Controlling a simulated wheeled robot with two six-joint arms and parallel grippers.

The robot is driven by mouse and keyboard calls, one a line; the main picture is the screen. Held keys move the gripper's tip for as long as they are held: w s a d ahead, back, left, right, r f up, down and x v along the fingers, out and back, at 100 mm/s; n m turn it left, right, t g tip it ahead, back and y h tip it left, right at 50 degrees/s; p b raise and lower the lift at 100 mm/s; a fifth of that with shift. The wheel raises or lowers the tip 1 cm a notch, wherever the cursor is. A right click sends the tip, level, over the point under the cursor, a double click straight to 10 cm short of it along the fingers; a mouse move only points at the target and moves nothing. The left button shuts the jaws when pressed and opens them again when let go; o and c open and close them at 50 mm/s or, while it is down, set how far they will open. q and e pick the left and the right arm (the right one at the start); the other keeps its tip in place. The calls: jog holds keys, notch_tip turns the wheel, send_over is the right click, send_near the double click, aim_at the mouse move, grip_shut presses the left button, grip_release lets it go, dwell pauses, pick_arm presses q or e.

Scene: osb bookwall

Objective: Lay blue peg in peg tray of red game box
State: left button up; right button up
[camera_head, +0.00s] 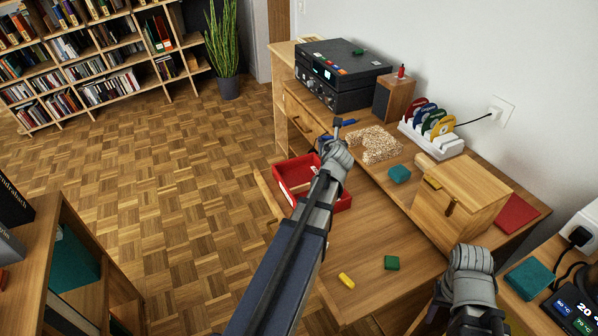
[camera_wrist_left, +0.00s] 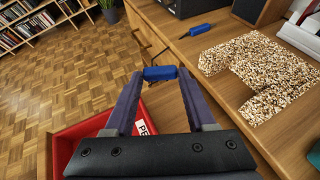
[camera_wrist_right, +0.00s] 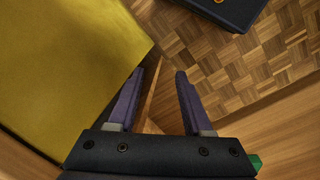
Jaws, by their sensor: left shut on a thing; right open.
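The blue peg (camera_wrist_left: 160,73) lies crosswise between the fingertips of my left gripper (camera_wrist_left: 159,76), which is shut on it. The red game box (camera_head: 283,183) is an open box on the pulled-out lower wooden surface, partly hidden by my left arm. Part of the box also shows low in the left wrist view (camera_wrist_left: 75,137), below and behind the fingers, with a white label (camera_wrist_left: 146,128) starting "PE". The peg is apart from the box, and its tray is mostly hidden. My right gripper (camera_wrist_right: 156,76) is open and empty, beside a yellow surface.
A blue-handled tool (camera_wrist_left: 196,31) and a grainy patch (camera_head: 375,144) lie on the desk. A teal block (camera_head: 399,174) and wooden box (camera_head: 462,190) stand at right. A yellow piece (camera_head: 346,280) and green block (camera_head: 392,262) lie in front. The floor at left is clear.

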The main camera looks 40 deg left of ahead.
aim_at(295, 179)
pick_arm(q)
jog(key=s+a+r+n+g+y, duration=0.1)
jog(key=s+a+n+g+y, duration=0.4)
jog(key=s+n+g, duration=0.55)
jog(key=shift+m+t, duration=0.55)
jog(key=f+b, duration=0.6)
jog(key=s+f+b, duration=0.1)
jog(key=f+b, duration=0.2)
jog(key=f, duration=0.1)
jog(key=shift+r, duration=0.15)
jog(key=o, duration=1)
